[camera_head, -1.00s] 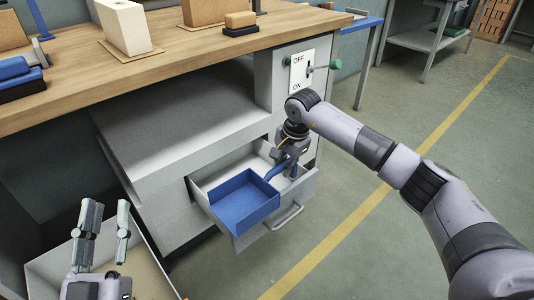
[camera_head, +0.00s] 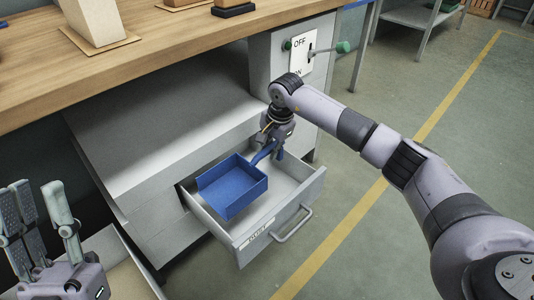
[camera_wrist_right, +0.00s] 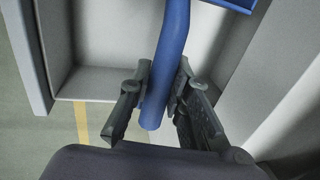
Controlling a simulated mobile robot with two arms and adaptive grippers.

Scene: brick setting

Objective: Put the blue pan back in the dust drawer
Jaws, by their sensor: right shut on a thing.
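The blue pan (camera_head: 233,187) is an open square tray with a handle at its upper right. It is in or just over the open dust drawer (camera_head: 297,197), a grey drawer with a label and a bar handle on its front. I cannot tell whether the pan touches the drawer floor. My right gripper (camera_head: 271,150) is shut on the pan's blue handle, which also shows between the fingers in the right wrist view (camera_wrist_right: 166,60). My left gripper (camera_head: 50,220) is open and empty at the lower left.
A wooden workbench top (camera_head: 160,40) with blocks on it runs above the drawer. A switch plate (camera_head: 299,55) with a green-knobbed lever is on the cabinet's side. A pale open box (camera_head: 115,250) stands at the lower left.

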